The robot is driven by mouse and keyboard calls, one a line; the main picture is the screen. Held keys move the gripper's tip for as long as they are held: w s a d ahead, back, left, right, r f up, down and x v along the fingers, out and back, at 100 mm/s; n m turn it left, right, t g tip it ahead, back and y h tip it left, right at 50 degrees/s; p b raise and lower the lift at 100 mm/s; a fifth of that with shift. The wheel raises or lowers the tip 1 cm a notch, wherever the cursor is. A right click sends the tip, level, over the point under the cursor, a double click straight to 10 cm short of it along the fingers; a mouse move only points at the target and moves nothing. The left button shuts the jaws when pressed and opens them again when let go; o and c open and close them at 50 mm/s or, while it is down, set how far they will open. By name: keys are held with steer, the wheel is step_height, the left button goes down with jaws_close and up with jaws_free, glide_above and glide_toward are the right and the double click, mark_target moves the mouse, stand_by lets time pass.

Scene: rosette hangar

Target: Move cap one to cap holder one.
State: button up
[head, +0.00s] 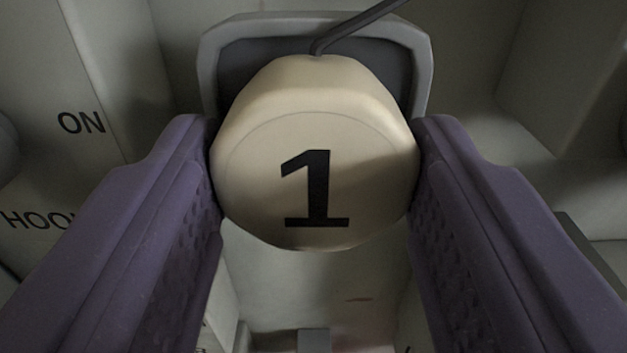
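Cap one (285,130) is a cream, many-sided cap with a black number 1 on its face, in the middle of the head view. My gripper (315,165) has a purple finger at the cap's left side and one at its right side. Both fingertips touch the cap, so the gripper is shut on it. A dark grey cord runs from the cap's top edge up to the right. Behind the cap is a grey frame with a dark inside (225,75), partly hidden by the cap. I cannot tell whether this frame is the cap holder, or whether the cap touches it.
A pale wall panel (110,40) at the left bears the lettering "ON" and a partly hidden "HOO". Pale box-like structures (560,70) stand at the right. A pale surface (320,285) shows below the cap between the fingers, with a small grey block (314,341) at the bottom.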

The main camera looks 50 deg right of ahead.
steer(key=shift+w+d, duration=0.15)
steer(key=shift+d, duration=0.05)
steer(key=o, duration=1.5)
steer(key=shift+c, duration=0.2)
